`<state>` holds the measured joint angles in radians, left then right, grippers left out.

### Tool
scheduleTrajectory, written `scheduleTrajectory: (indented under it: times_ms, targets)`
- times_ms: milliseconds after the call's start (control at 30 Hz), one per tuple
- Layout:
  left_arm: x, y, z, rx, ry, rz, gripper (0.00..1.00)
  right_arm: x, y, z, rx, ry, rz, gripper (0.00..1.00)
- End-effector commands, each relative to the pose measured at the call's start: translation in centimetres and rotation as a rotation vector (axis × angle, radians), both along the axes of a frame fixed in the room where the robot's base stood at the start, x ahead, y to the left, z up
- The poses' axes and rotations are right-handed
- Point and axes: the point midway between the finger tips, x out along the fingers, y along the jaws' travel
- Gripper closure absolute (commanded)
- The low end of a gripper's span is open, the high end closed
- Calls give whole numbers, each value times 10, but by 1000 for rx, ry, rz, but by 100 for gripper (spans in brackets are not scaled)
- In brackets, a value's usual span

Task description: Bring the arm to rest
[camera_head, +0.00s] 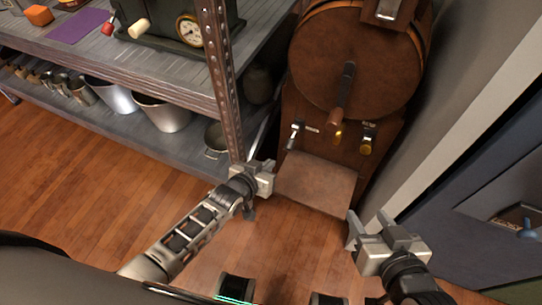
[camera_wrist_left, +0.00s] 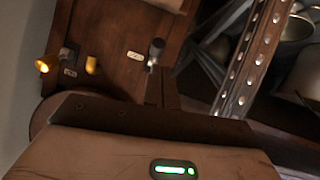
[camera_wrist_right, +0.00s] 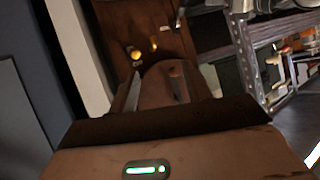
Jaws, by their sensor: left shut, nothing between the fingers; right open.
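My left gripper (camera_head: 266,176) is shut and empty, in front of the shelf post and beside the left edge of the wooden machine's ledge. In the left wrist view its fingers (camera_wrist_left: 160,88) are together, with the machine's front panel beyond. My right gripper (camera_head: 369,224) is open and empty, to the right of the ledge and above the wooden floor. Its parted fingers show in the right wrist view (camera_wrist_right: 154,86). Both arms reach in from the bottom of the head view.
A wooden machine (camera_head: 345,75) with a round drum, levers and a brown ledge (camera_head: 318,185) stands ahead. A metal shelf (camera_head: 165,60) with pots (camera_head: 160,113) is at the left. A pale wall post (camera_head: 470,110) and dark panel (camera_head: 480,215) are at the right. Wooden floor (camera_head: 60,190) is clear at the left.

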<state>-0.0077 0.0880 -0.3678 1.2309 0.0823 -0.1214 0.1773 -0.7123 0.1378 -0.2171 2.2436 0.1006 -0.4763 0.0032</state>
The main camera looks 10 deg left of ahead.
Motion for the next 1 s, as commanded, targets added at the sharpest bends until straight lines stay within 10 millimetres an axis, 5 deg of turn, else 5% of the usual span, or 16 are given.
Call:
scheduleTrajectory:
  times_ms: [533,667,1000]
  targets:
    - [-6,0,5,-1,0,0,100,0,0,-1,-2,8,0,51]
    - [-38,2,28,-2,15,0,100,0,-1,11,-7,7,0,51]
    - [-147,29,139,47,63,3,100,0,-4,23,-39,38,1,51]
